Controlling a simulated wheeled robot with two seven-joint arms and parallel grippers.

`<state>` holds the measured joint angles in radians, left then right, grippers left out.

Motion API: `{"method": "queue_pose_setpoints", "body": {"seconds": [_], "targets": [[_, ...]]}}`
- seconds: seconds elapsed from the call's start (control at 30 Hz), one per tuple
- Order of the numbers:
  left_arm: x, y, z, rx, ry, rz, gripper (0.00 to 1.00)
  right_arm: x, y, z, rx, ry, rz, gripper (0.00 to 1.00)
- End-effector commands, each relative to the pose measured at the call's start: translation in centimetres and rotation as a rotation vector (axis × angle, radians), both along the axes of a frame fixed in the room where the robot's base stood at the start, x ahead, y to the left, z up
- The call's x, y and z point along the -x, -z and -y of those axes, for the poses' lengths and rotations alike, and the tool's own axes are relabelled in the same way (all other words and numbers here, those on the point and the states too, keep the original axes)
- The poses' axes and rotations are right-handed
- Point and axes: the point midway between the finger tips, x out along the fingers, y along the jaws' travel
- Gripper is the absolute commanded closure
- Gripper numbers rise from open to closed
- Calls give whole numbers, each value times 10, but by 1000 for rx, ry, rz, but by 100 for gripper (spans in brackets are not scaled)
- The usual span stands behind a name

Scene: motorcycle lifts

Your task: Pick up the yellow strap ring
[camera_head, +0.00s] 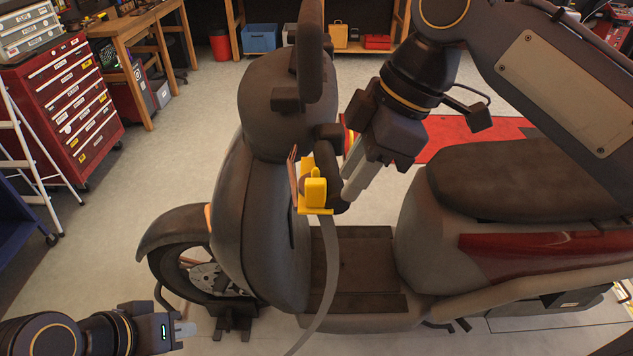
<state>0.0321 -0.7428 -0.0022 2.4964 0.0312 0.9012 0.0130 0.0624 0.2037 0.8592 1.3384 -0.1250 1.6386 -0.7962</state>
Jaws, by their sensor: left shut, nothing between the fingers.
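The yellow strap ring (316,193) is at the scooter's handlebar, by the dark grip, in the upper middle of the head view. A grey strap (330,270) hangs from it and curves down past the footboard to the bottom edge. My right gripper (350,190) comes down from the upper right, its fingers just right of the yellow ring and close to the dark grip. Whether it touches the ring, and its finger gap, I cannot tell. My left gripper (187,330) is low at the left, shut and empty, away from the ring.
The grey scooter (265,210) fills the middle, with its front wheel (195,268) at left and its dark seat (510,180) at right. A red tool cabinet (75,105) and a white ladder (28,160) stand at left. Open floor (150,170) lies between cabinet and scooter.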

Motion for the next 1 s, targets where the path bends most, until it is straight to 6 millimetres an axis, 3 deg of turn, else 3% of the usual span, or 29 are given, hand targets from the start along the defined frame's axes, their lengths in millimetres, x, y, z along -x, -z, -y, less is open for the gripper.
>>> {"method": "queue_pose_setpoints", "body": {"seconds": [0.27,0.4,0.6,0.83,1.0], "targets": [[0,-17,0,0,0,0,100,1,-2,-45,-1,-6,-2,73],[0,-16,0,0,0,0,100,1,10,-46,0,-2,1,73],[0,-16,0,0,0,0,100,1,11,-46,-1,-2,1,73],[0,-16,0,0,0,0,100,1,11,-46,-1,-1,0,100],[0,-16,0,0,0,0,100,1,10,-46,-1,-1,1,100]]}}
